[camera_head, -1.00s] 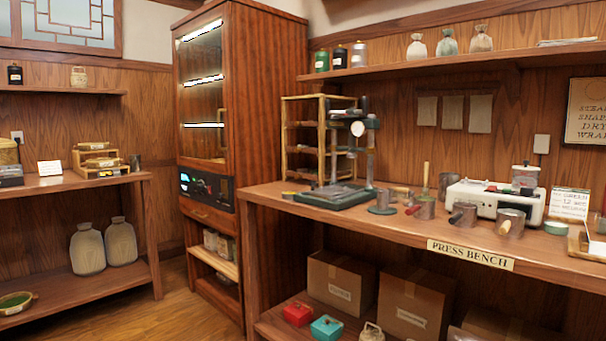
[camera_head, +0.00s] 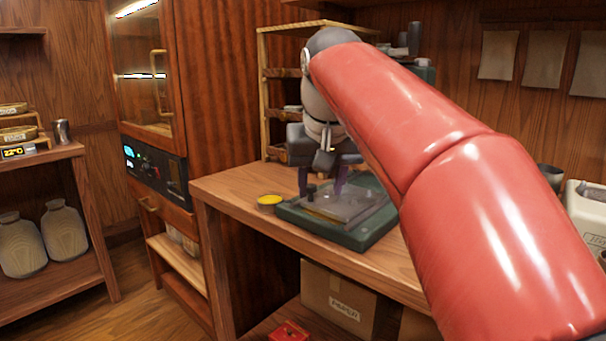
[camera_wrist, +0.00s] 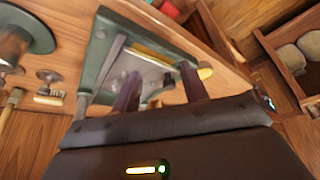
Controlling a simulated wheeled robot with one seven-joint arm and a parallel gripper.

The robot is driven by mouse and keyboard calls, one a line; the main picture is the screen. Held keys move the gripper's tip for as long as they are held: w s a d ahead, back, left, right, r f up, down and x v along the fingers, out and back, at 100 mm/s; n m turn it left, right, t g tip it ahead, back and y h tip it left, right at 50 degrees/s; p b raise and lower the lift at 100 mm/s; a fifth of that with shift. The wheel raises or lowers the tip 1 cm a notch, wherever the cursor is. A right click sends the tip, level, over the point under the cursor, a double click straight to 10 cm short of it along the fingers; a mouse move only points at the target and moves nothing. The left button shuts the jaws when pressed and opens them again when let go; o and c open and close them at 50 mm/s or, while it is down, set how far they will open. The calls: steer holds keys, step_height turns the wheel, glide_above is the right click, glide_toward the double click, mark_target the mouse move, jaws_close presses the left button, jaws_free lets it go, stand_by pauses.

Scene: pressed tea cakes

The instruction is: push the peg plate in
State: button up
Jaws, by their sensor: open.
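The green press base (camera_head: 350,240) stands on the bench, and a flat grey plate (camera_head: 350,207), which seems to be the peg plate, lies on it. The base also shows in the wrist view (camera_wrist: 97,52), with a grey surface and a yellow strip (camera_wrist: 155,57) inside it. My gripper (camera_head: 322,188) is over the plate's left back part, its two dark fingers apart with nothing held between them. The fingers also show in the wrist view (camera_wrist: 160,92). I cannot tell whether they touch the plate. My arm hides the press's right side and upper parts.
A bamboo rack (camera_head: 264,95) stands behind. A tall cabinet (camera_head: 215,90) is at the left.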

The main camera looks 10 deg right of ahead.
glide_toward(311, 185)
steer(key=shift+m, duration=0.3)
steer(key=x, duration=0.8)
steer(key=shift+w+f, duration=0.1)
steer(key=shift+f, duration=0.1)
jaws_close()
